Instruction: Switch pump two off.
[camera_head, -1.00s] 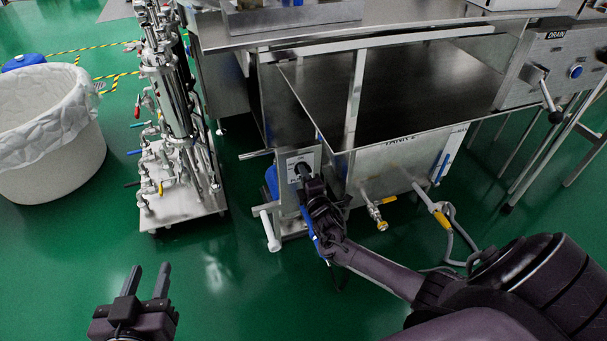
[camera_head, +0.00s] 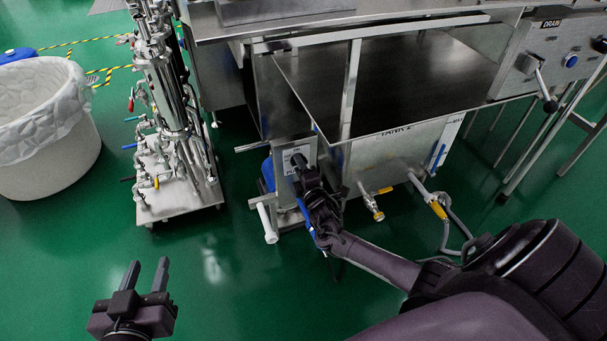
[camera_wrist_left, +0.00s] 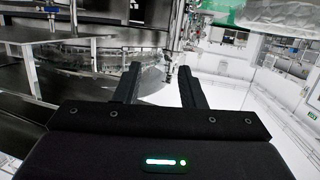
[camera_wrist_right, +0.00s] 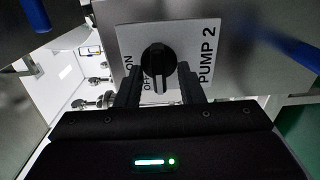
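The pump two switch is a black rotary knob (camera_wrist_right: 158,62) on a white plate (camera_wrist_right: 193,38) marked PUMP 2, ON and OFF. In the right wrist view its ridge runs up and down, its lower end near OFF; which end is the pointer I cannot tell. My right gripper (camera_wrist_right: 160,78) is open, its fingertips on either side of the knob; contact is unclear. In the head view the plate (camera_head: 290,156) sits on a steel box below the tank, partly covered by my right gripper (camera_head: 303,170). My left gripper (camera_head: 147,272) is open and empty over the floor.
The TANK 2 tank (camera_head: 385,155) with a yellow-handled valve (camera_head: 377,212) and a hose stands right of the switch. A steel pipe cart (camera_head: 180,195) and a white lined bin (camera_head: 45,130) stand left. Green floor is clear in front.

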